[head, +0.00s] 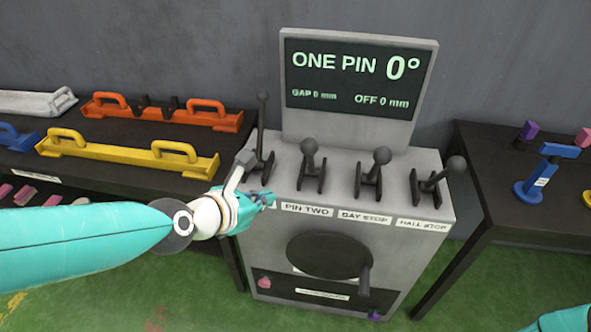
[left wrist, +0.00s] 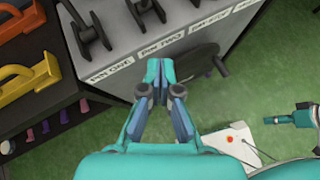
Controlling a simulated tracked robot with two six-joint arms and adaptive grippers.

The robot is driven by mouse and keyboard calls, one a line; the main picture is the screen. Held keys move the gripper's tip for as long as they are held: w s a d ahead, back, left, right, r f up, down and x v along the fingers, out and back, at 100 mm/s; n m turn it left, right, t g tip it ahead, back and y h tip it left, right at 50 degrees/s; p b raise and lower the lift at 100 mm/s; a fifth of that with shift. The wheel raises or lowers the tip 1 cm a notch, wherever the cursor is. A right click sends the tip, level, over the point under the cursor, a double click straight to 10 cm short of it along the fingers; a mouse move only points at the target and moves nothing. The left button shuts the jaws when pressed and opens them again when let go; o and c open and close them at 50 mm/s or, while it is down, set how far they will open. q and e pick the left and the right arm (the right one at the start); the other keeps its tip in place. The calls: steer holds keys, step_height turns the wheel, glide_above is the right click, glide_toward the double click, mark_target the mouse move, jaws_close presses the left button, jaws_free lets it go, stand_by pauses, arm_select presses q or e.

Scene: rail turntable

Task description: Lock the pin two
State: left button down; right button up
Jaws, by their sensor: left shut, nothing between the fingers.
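The pin two lever (head: 310,162) stands on top of the grey console, behind the PIN TWO label (head: 306,210). Its ball knob is up and its shaft looks short from here. In the left wrist view the pin two lever (left wrist: 146,10) is at the top edge, partly cut off. My left gripper (head: 268,199) is shut and empty at the console's front edge, just left of the PIN TWO label. In the left wrist view its fingertips (left wrist: 154,68) are together below that label, apart from the lever. A small teal part (left wrist: 303,117), possibly my right gripper, shows there too; its fingers are unclear.
The display (head: 350,80) reads ONE PIN 0°, gap 0 mm, off 0 mm. The pin one lever (head: 263,125) stands tall left of pin two; bay stop (head: 375,170) and hall stop (head: 436,182) levers are right. A crank wheel (head: 325,255) is on the front.

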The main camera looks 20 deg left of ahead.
arm_select(q)
steer(key=shift+t, duration=0.9)
steer(key=r, duration=0.1)
steer(key=r+b, duration=0.1)
steer(key=s+r, duration=0.1)
steer(key=r, duration=0.1)
steer(key=shift+s+a, duration=0.1)
steer(key=shift+a, duration=0.3)
steer(key=w+r+p+x, duration=0.1)
steer(key=r+p+x, duration=0.1)
steer(key=x, duration=1.1)
steer(key=shift+d+r, duration=0.3)
